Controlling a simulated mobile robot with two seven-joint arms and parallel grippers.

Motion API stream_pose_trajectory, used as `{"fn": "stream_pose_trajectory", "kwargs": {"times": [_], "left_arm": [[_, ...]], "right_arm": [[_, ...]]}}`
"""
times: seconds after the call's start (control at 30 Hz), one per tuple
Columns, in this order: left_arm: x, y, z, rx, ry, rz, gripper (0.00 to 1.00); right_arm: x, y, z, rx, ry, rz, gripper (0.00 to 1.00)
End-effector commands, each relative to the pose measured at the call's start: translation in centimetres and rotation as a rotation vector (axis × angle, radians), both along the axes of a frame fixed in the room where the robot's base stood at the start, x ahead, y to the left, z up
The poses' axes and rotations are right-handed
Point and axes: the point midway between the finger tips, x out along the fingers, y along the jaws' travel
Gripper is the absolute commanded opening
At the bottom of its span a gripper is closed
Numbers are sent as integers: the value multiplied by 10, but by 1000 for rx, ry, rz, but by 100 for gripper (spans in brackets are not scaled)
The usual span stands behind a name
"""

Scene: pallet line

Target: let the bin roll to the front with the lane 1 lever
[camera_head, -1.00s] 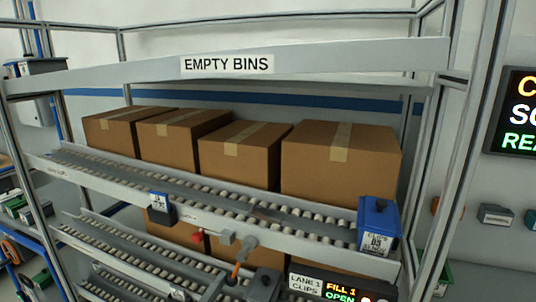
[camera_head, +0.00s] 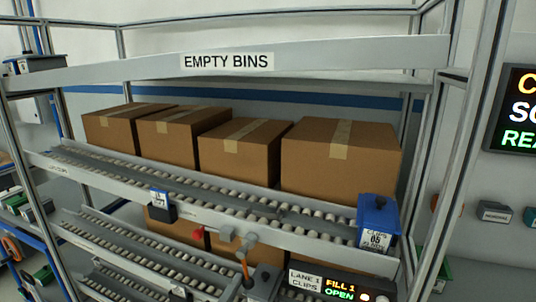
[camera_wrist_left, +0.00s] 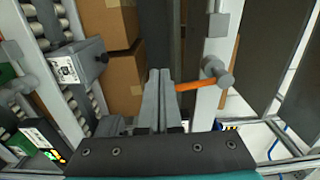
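My left gripper (camera_head: 234,287) shows as a grey sliver at the head view's bottom edge, by the handle's lower end. In the left wrist view its fingers (camera_wrist_left: 160,98) are together, and the orange handle (camera_wrist_left: 188,86) meets the right finger; its end is hidden. A sign (camera_head: 305,281) reads LANE 1 CLIPS, beside a display (camera_head: 340,289) reading FILL 1 OPEN. A blue bin (camera_head: 377,222) stands at the upper shelf's right end. My right gripper is not in view.
Several brown cartons (camera_head: 340,160) stand behind the roller shelf (camera_head: 300,224). A grey box with a black knob (camera_wrist_left: 78,62) sits left of the fingers in the wrist view. A red knob (camera_head: 198,233) and rack posts are close to the lever.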

Motion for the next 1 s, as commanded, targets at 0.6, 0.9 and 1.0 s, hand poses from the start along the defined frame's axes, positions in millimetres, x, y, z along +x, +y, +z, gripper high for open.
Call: {"fn": "stream_pose_trajectory", "kwargs": {"times": [0.6,0.9,1.0], "left_arm": [[-24,4,0,1,2,0,0],[-45,16,0,2,2,1,0],[-52,20,0,2,2,1,0]], "right_arm": [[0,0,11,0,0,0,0],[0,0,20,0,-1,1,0],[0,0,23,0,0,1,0]]}}
